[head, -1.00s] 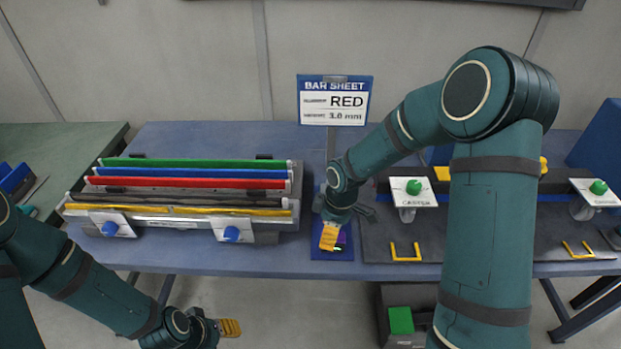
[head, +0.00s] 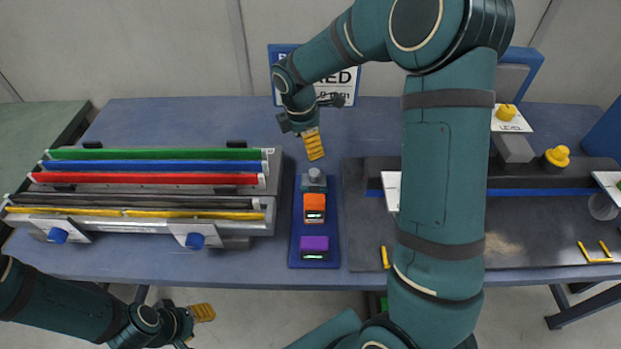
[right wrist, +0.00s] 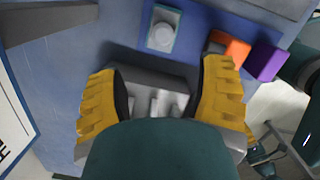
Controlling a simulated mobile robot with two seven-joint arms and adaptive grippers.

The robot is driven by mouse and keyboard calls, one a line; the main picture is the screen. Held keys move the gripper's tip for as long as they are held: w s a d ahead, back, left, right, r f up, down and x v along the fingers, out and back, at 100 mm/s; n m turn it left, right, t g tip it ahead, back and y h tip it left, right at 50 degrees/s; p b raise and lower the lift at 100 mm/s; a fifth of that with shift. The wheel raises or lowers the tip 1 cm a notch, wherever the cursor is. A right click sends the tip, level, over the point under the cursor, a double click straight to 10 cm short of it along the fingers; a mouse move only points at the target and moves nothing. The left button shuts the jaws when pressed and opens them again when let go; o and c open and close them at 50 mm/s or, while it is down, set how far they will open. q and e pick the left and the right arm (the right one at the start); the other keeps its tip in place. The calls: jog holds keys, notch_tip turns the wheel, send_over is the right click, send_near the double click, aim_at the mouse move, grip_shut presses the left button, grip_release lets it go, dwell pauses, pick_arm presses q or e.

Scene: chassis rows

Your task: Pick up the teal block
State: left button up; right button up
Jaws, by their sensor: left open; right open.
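My left gripper (head: 203,313) is open, low in front of the table.
A rack (head: 262,225) with several coloured bars stands left of the tray. A dark fixture panel (head: 540,225) with yellow handles and knobs is at right, partly hidden by my right arm. A sign (head: 350,78) stands behind. Bare blue table (head: 200,118) lies behind the rack.

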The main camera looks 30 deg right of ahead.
aim_at(314, 172)
jog(key=f, duration=0.2)
jog(key=f+b, duration=0.1)
jog(key=f, duration=0.2)
jog(key=d+f, duration=0.1)
jog(key=f, duration=0.1)
jog(key=shift+s+f, duration=0.2)
jog(key=shift+f, duration=0.1)
jog(key=shift+s+d+f+b, duration=0.15)
jog(key=shift+f+b, duration=0.3)
jog(key=shift+f, duration=0.9)
jog(key=shift+w+d+f+b, duration=0.1)
jog(key=shift+f+b, duration=0.35)
jog(key=shift+f, duration=0.85)
jog(key=shift+s, duration=0.1)
jog(key=shift+r, duration=0.1)
jog(key=shift+c, duration=0.2)
grip_shut()
